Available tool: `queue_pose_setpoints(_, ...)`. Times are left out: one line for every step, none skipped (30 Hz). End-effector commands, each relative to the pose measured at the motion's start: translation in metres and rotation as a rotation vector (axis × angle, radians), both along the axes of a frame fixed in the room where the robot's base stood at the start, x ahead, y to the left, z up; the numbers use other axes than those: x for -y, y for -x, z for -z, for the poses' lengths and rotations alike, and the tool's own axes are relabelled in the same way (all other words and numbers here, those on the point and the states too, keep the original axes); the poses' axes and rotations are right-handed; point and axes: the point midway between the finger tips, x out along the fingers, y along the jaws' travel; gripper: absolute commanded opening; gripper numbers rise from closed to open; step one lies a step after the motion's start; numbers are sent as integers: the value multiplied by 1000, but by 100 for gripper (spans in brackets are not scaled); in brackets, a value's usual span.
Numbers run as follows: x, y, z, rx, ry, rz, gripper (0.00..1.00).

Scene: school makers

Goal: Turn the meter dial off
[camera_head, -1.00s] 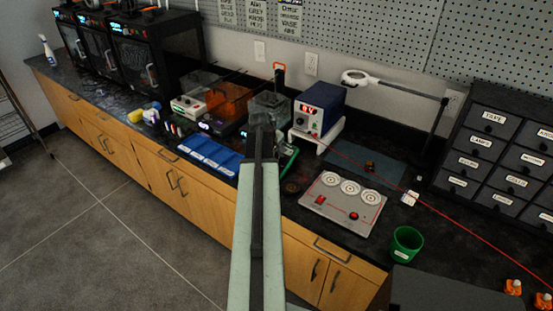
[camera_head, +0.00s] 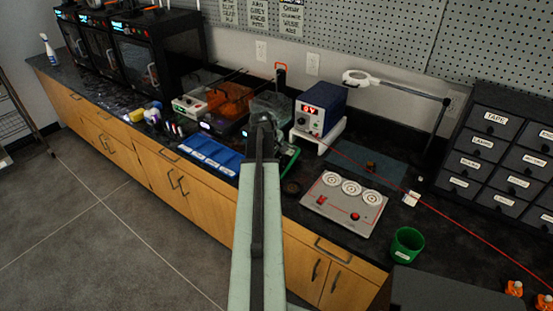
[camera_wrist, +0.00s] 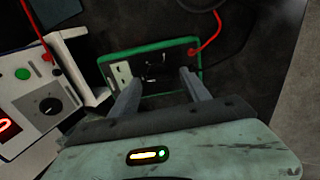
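A green-edged device that looks like the meter (camera_wrist: 193,88) lies on the dark bench in the wrist view, with a red lead at its upper right. Its face is dark, with a pale panel on the left, and the dial's setting is too dark to read. My gripper (camera_wrist: 161,79) is open, its two fingers apart over the meter's near part, with nothing visible held between them. I cannot tell whether they touch it. In the head view, only a green edge of the meter (camera_head: 289,160) shows behind my arm.
A blue power supply (camera_head: 319,108) with a red display and a knob (camera_wrist: 49,105) stands on a white stand just beside the meter. A blue tray (camera_head: 208,158) lies to the left, and a grey panel (camera_head: 335,219) and green cup (camera_head: 407,244) to the right.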

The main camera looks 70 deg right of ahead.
Motion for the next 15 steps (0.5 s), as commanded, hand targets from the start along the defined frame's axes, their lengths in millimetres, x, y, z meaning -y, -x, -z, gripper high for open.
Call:
queue_pose_setpoints(0,0,0,-1,0,0,55)
queue_pose_setpoints(0,1,0,-1,0,0,55)
queue_pose_setpoints(0,1,-1,-2,0,1,55)
queue_pose_setpoints(-1,1,-2,-2,0,1,55)
queue_pose_setpoints(-1,1,-3,-2,0,1,55)
queue_pose_setpoints(-2,1,-6,-2,0,1,55)
queue_pose_setpoints(-3,1,-9,-2,0,1,55)
queue_pose_setpoints(-4,0,-13,-2,0,1,55)
queue_pose_setpoints(-6,0,-18,-2,0,1,55)
queue_pose_setpoints(-8,0,-23,-2,0,1,55)
queue_pose_setpoints(-10,-1,-28,-2,-1,0,55)
queue_pose_setpoints(-13,-1,-36,-2,-1,0,55)
queue_pose_setpoints(-15,-2,-41,-2,-1,0,55)
queue_pose_setpoints(-18,-2,-47,-2,-1,0,55)
queue_pose_setpoints(-21,-3,-54,-1,0,-1,55)
